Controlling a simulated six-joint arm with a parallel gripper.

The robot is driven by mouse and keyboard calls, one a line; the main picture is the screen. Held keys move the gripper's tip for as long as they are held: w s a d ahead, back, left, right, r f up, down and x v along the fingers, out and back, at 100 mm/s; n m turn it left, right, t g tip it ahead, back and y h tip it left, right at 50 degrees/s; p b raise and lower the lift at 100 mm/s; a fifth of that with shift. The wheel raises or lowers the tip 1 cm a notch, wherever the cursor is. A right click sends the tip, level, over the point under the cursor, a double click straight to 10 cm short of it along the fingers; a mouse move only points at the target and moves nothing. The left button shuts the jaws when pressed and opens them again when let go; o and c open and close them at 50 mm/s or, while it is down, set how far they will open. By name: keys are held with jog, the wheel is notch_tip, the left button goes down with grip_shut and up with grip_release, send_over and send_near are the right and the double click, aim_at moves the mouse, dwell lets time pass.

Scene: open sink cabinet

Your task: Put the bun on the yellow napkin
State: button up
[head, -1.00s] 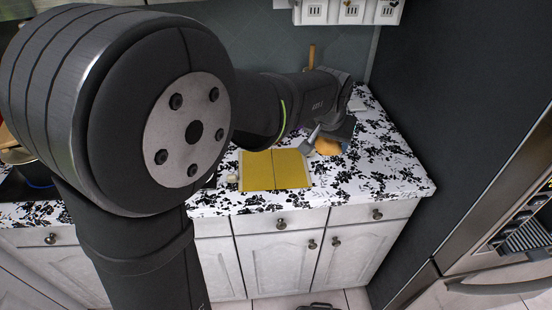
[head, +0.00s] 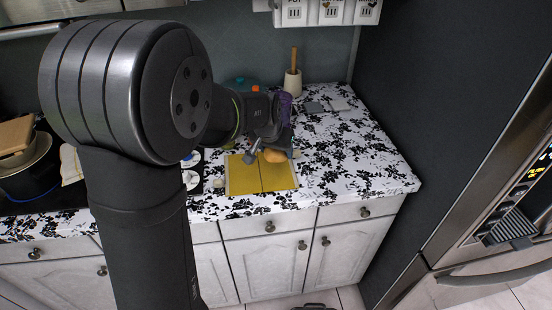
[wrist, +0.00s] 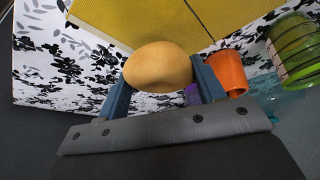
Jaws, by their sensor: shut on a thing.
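A tan, rounded bun (wrist: 158,66) is held between the two blue fingers of my gripper (wrist: 160,85) in the wrist view. In the head view the bun (head: 274,157) shows at the far edge of the yellow napkin, partly hidden by my gripper (head: 268,148). The yellow napkin (head: 258,181) lies flat on the patterned counter, with a line down its middle. It also shows beyond the bun in the wrist view (wrist: 135,18). I cannot tell the bun's exact height above the surface.
An orange cup (wrist: 227,72) and a green striped container (wrist: 295,50) stand to the right in the wrist view. A utensil crock (head: 292,82) stands at the back of the black-and-white counter (head: 365,150). The counter right of the napkin is clear. A dark pot (head: 28,165) is far left.

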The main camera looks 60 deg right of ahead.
aim_at(276, 159)
jog(key=shift+f, duration=1.75)
jog(key=shift+f, duration=0.15)
jog(key=o, duration=1)
jog(key=shift+c, duration=0.2)
jog(key=shift+s+a+r, duration=0.1)
jog(key=shift+r, duration=0.45)
jog(key=v, duration=1.1)
jog(key=shift+f, duration=0.1)
